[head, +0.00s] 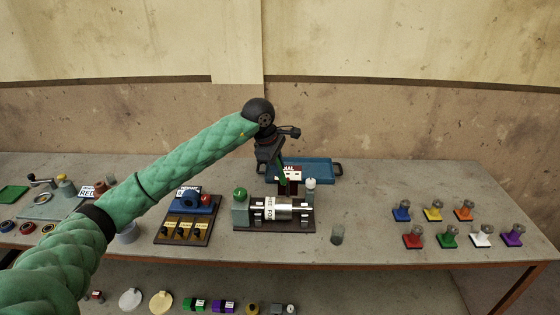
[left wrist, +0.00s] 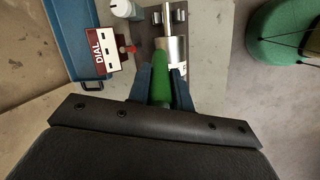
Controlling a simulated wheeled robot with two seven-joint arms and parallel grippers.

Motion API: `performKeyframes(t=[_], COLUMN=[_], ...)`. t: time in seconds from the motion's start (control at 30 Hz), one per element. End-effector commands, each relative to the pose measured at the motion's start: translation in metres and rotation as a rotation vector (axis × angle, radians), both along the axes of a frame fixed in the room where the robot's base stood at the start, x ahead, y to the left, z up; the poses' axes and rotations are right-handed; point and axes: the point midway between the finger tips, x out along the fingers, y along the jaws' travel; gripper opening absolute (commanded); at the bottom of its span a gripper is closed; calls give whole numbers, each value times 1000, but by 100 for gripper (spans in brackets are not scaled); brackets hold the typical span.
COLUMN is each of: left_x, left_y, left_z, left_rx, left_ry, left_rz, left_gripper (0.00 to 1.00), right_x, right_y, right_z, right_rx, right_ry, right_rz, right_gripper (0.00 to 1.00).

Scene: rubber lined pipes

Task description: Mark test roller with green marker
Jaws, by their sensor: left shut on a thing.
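The test roller (head: 289,210) is a silver cylinder lying on a dark stand with a white label at its left end. Part of it shows in the left wrist view (left wrist: 177,48). My left gripper (head: 284,184) is above and behind the roller in the head view. In the left wrist view, its fingers (left wrist: 158,82) are shut on a green marker (left wrist: 160,92). In the head view the marker is mostly hidden. My right gripper is not in view.
A green-domed post (head: 240,195) and a white-topped post (head: 311,184) flank the roller. A DIAL sign (left wrist: 97,47) and blue tray (head: 322,172) stand behind. A blue device (head: 190,202) is at left. A clear cup (head: 337,234) and several coloured knobbed blocks (head: 447,237) are at right.

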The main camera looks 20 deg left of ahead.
Motion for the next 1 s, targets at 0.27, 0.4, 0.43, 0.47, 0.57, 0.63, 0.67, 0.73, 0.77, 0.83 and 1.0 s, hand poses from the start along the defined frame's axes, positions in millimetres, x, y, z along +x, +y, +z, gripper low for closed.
performKeyframes(t=[0.27,0.4,0.43,0.47,0.57,0.63,0.67,0.73,0.77,0.83,1.0], left_x=[-1,-1,-1,0,0,0,-1,-1,-1,-1,-1], left_y=[0,0,0,0,0,0,0,0,0,0,0], left_z=[-25,-37,-39,-42,-48,-51,-52,-54,-55,-55,-55], left_rx=[0,1,1,1,0,0,0,1,1,1,1], left_ry=[3,1,1,1,0,0,0,0,0,0,0], left_rz=[-1,1,1,1,0,-1,-1,-1,-1,-1,-1], left_gripper=[0,0,0,0,0,0,0,0,0,0,0], right_x=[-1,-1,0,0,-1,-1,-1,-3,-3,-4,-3], right_y=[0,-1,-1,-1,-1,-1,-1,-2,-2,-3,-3], right_z=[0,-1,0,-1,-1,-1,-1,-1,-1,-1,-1], right_rx=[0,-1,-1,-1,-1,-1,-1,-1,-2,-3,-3], right_ry=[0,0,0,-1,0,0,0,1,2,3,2], right_rz=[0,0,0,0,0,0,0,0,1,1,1], right_gripper=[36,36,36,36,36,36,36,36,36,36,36])
